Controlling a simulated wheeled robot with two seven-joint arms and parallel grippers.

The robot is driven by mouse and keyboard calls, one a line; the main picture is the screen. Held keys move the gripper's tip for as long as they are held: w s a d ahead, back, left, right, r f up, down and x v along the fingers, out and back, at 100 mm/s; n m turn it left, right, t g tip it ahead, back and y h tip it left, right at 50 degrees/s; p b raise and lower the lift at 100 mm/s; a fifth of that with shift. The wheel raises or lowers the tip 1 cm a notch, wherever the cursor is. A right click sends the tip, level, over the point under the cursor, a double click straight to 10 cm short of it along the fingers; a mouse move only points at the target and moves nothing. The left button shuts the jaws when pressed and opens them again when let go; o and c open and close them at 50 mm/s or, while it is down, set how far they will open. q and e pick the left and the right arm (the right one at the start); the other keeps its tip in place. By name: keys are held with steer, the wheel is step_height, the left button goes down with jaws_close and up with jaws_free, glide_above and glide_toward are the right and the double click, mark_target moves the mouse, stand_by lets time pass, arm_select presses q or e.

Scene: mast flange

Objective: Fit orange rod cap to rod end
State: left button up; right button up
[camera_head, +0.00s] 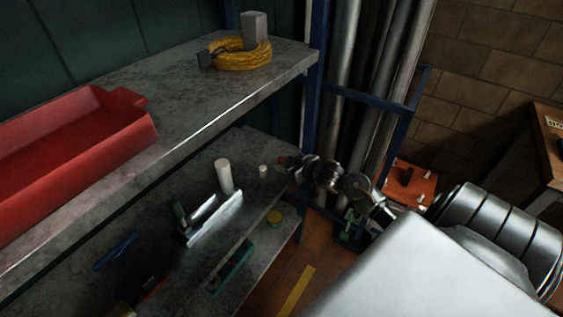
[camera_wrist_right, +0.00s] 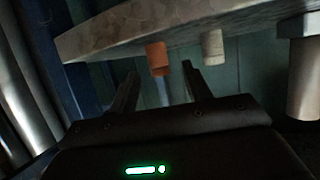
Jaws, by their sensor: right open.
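The orange cap (camera_wrist_right: 157,57) is a short cylinder standing on the shelf, which appears upside down in the right wrist view. My right gripper (camera_wrist_right: 160,68) is open, with the cap appearing between its two fingertips; I cannot tell how deep the fingers reach. In the head view the right gripper (camera_head: 287,163) is at the right end of the lower shelf, and the cap is hard to make out there. Tall grey metal rods (camera_head: 380,80) stand in a blue rack behind; I cannot tell which rod end is meant. My left gripper is not in view.
A small white cylinder (camera_head: 263,171) and a taller white cylinder (camera_head: 224,176) stand left of the right gripper on the lower shelf (camera_head: 165,213). The upper shelf (camera_head: 205,98) holds a red tray (camera_head: 128,132) and a yellow coil (camera_head: 240,60). The blue rack post (camera_head: 316,60) is close by.

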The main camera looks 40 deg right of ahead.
mark_target(279, 159)
steer(key=shift+x, duration=2.8)
steer(key=shift+r, duration=0.1)
steer(key=c, duration=1)
steer(key=shift+r, duration=0.1)
